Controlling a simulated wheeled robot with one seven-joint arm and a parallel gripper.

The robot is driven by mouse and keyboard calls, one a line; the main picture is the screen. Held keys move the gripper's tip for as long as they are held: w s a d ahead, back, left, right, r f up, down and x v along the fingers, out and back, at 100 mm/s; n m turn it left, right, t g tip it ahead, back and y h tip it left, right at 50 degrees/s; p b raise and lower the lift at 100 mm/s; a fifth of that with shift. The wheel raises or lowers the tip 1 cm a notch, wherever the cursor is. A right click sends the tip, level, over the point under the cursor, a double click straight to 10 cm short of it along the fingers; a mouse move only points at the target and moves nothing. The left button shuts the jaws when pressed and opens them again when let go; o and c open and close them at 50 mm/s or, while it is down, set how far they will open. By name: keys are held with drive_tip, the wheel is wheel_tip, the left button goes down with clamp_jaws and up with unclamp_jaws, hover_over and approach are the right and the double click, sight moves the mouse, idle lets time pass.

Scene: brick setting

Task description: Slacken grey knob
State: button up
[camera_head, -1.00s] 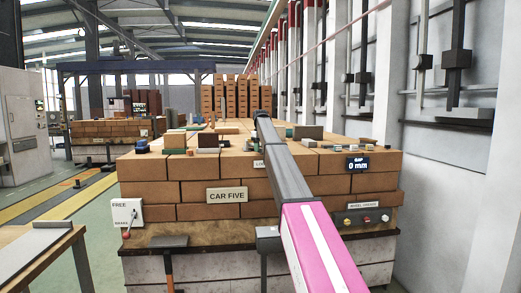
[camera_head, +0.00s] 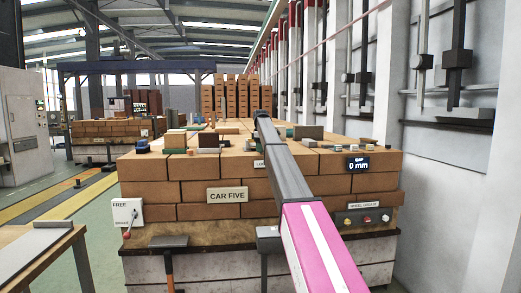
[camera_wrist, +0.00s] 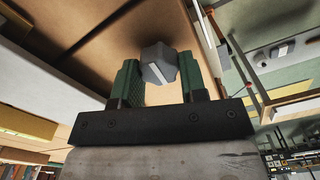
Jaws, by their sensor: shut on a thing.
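The grey knob (camera_wrist: 157,64) shows in the wrist view as a lobed grey piece with a white stripe across its face. It sits against a brown, brick-coloured surface. My gripper (camera_wrist: 160,75) has green fingers, one on each side of the knob, and is shut on it. The right finger lies close along the knob's side; the exact contact on the left is hard to see. In the head view my arm reaches over the brick stack, and its far end hides the gripper and the knob.
The brick stack (camera_head: 155,190) carries a "CAR FIVE" plate (camera_head: 227,194), a "0 mm" display (camera_head: 358,164), a lever box (camera_head: 127,212) and a button panel (camera_head: 362,219). Small blocks lie on its top around my arm. A table (camera_head: 38,250) stands at front left.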

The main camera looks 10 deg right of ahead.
idle(0.3)
drive_tip(key=o, duration=0.9)
drive_tip(key=shift+o, duration=0.2)
drive_tip(key=shift+r, duration=0.1)
wheel_tip(320, 180, up, 11)
drive_tip(key=shift+f, duration=0.2)
